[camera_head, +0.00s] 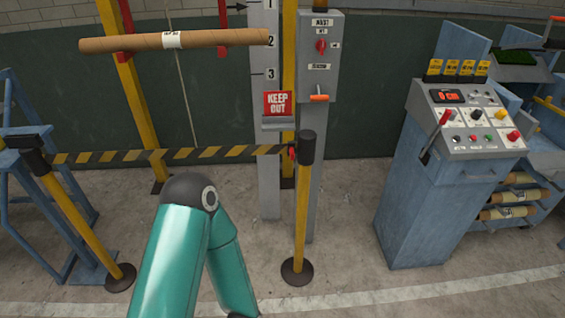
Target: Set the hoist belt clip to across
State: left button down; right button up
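A black-and-yellow striped belt (170,154) stretches between a left post (75,215) and a right post (302,210), both yellow with black heads. The belt's right end has a small red clip (292,153) at the head of the right post. It appears to touch that head, but I cannot tell whether it is latched. One of my teal arms is bent in the foreground, below the belt. Neither gripper is in view.
Behind the belt, a grey hoist control box (320,60) and a red KEEP OUT sign (278,103) are on grey columns. A cardboard roll (175,41) hangs at upper left. A blue console (420,190) stands right. Floor between right post and console is clear.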

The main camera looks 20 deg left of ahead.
aim_at(291, 144)
jog(key=z, duration=0.15)
jog(key=i, duration=0.95)
jog(key=u, duration=0.05)
